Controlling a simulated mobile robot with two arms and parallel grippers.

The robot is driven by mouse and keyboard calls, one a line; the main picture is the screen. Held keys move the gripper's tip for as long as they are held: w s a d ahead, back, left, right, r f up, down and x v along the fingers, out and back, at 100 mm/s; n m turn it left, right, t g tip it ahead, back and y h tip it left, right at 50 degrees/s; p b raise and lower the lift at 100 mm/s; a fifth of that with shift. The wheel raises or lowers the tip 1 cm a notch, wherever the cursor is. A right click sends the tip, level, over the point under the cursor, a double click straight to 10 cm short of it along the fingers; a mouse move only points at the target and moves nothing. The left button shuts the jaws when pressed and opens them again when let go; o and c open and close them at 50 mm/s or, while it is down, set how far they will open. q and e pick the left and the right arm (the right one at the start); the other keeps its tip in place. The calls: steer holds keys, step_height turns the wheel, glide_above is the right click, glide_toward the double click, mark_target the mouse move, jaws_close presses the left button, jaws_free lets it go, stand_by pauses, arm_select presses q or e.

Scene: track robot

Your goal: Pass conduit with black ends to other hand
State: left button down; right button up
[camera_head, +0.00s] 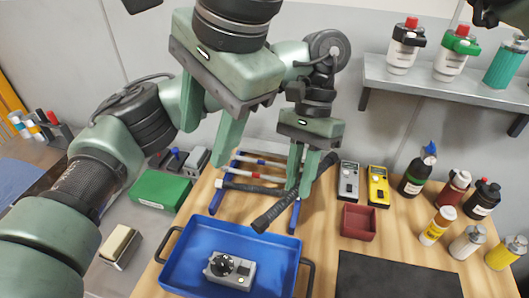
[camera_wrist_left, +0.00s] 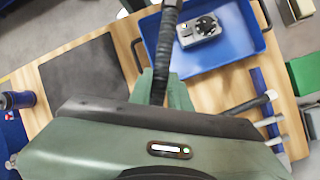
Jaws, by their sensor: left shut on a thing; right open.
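The conduit with black ends (camera_head: 272,214) is held slanted, its lower end toward the blue tray and its upper end at the upper right. My left gripper (camera_head: 299,190) is shut on it near the middle, above the table by the rack. In the left wrist view the conduit (camera_wrist_left: 168,40) runs up from between the left fingers (camera_wrist_left: 162,88) toward the tray. My right gripper (camera_head: 205,148) is open and empty, pointing down, left of the left gripper and nearer the head camera. A blue rack (camera_head: 294,217) holds several other conduits (camera_head: 254,161), partly hidden.
A blue tray (camera_head: 178,266) with a grey device (camera_head: 231,271) lies in front. Grey and yellow meters (camera_head: 377,186), a red bin (camera_head: 359,222) and several bottles (camera_head: 437,226) stand right. A green box (camera_head: 160,190) is left. A shelf (camera_head: 440,83) is upper right.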

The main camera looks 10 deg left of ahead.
mark_target(262, 216)
steer(key=w+d+f+h, duration=0.2)
steer(key=d+f+h, duration=0.2)
steer(key=d+f, duration=0.2)
steer(key=shift+n+g, duration=0.3)
steer(key=f, duration=1.1)
steer(key=shift+s+d+f, duration=0.1)
steer(key=shift+s+f, duration=0.1)
steer(key=shift+f, duration=0.15)
steer(key=shift+c, duration=0.4)
jaws_close()
arm_select(q)
steer(key=c, duration=1.2)
jaws_free()
steer(key=shift+c, duration=0.2)
